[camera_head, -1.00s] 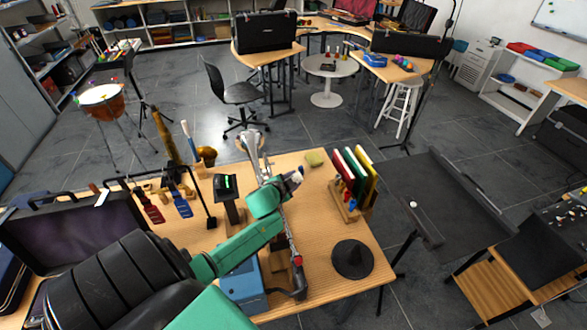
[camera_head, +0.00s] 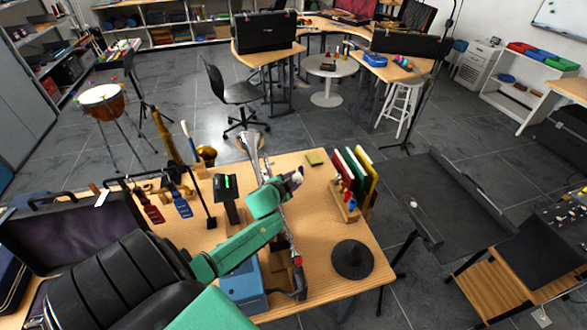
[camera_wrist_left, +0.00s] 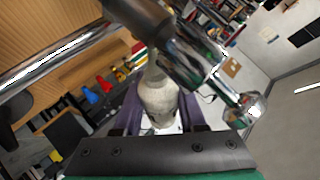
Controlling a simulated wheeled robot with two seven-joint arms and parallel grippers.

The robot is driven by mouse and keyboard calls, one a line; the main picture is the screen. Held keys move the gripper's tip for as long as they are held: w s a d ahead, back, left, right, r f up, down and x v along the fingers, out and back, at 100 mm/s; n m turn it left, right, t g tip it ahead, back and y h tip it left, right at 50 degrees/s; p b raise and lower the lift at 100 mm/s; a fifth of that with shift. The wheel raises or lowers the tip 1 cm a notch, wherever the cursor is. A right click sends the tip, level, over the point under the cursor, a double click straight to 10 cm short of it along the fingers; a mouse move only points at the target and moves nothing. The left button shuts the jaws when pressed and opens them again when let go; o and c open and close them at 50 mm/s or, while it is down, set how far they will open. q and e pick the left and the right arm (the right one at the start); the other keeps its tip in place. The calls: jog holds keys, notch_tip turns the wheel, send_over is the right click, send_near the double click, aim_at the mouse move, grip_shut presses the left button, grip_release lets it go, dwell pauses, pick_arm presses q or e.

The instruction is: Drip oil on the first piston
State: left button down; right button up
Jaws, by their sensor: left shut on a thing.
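My left gripper (camera_head: 293,178) is over the desk, beside a silvery metal instrument (camera_head: 252,147) that my arm partly hides. In the left wrist view its two dark purple fingers (camera_wrist_left: 160,112) are shut on a pale, bottle-shaped thing (camera_wrist_left: 158,98), which looks like the oil bottle. A dark cylinder with a chrome end (camera_wrist_left: 188,58), seemingly part of the instrument, crosses just beyond the bottle's upper end. I cannot tell whether they touch, nor which piston is the first, nor whether oil is coming out. My right gripper is not in view.
The desk's right front is fairly clear.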

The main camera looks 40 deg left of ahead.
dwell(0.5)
pick_arm(q)
jog(key=w+d+r+p, duration=0.1)
jog(key=w+d+r, duration=0.2)
jog(key=w, duration=0.2)
jog(key=shift+d, duration=0.25)
